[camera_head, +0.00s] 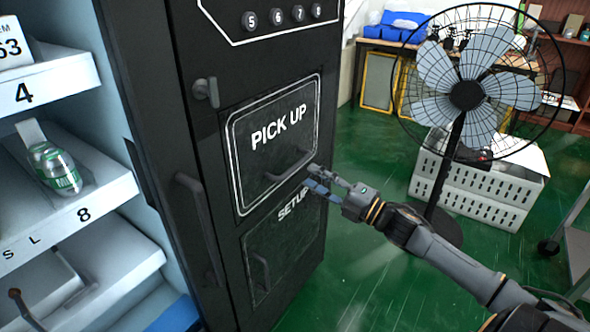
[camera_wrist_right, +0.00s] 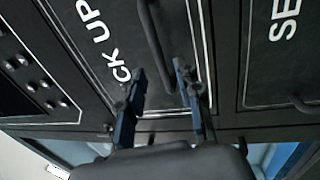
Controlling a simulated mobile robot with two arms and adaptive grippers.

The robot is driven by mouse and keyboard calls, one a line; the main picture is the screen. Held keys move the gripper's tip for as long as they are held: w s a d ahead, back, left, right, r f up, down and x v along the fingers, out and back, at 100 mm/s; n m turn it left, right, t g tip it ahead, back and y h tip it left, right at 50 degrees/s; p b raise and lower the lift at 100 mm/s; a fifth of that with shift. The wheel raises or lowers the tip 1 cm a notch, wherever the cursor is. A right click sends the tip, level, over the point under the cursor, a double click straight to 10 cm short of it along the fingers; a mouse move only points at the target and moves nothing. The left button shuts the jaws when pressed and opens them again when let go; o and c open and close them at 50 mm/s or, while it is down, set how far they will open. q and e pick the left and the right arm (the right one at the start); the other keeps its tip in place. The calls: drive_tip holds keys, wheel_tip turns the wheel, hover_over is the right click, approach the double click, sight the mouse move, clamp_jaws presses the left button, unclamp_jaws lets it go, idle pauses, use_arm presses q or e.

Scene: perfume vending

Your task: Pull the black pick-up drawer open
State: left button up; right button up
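The black pick-up drawer (camera_head: 262,118) is a flat, white-outlined panel marked PICK UP on the front of a dark vending machine. It looks closed, flush with the front. Its dark bar handle (camera_head: 286,168) runs along its lower part and also shows in the wrist view (camera_wrist_right: 154,35). My right gripper (camera_head: 312,177) is just in front of the handle's right end. In the wrist view its two fingers (camera_wrist_right: 160,75) are apart, with the handle's end in line with the gap between them. I cannot tell whether they touch it. My left gripper is not in view.
The SETUP panel (camera_head: 285,250) with its own handle is below. An open shelf section (camera_head: 95,195) holding a green-labelled bottle (camera_head: 52,168) is at the left. A fan (camera_head: 466,95) and white crates (camera_head: 480,190) stand at the right. Green floor (camera_head: 365,255) is clear before the machine.

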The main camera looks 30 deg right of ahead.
sight(295, 167)
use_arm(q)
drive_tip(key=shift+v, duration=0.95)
use_arm(e)
drive_tip(key=shift+x, duration=3.3)
clamp_jaws()
